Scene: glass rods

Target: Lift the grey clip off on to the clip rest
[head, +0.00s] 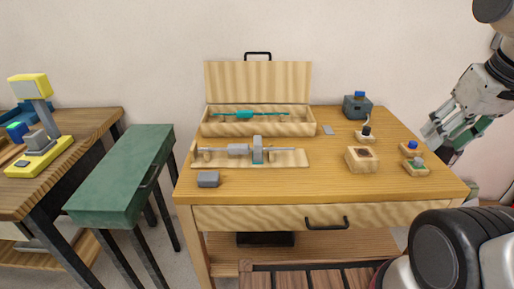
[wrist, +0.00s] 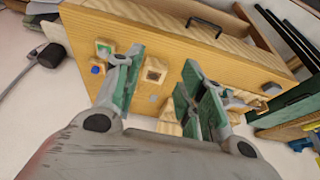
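The grey clip (head: 258,150) stands upright across a wooden board (head: 292,160) on the table. It appears to be around a grey rod-like piece (head: 237,149) lying along the board. I cannot tell for sure which thing is the clip rest; a small grey block (head: 208,180) sits at the table's front left and a flat grey plate (head: 328,130) lies right of the box. My gripper (head: 440,134) is beyond the table's right side, far from the clip. In the wrist view my gripper (wrist: 160,64) has its green-padded fingers wide apart, nothing between them. The clip cannot be made out there.
An open wooden box (head: 260,128) with a teal rod stands behind the board, lid raised. A wooden block with a dark recess (head: 363,160), small bottles on stands (head: 411,148) and a dark blue-grey container (head: 357,106) occupy the right. A green bench (head: 125,170) stands left.

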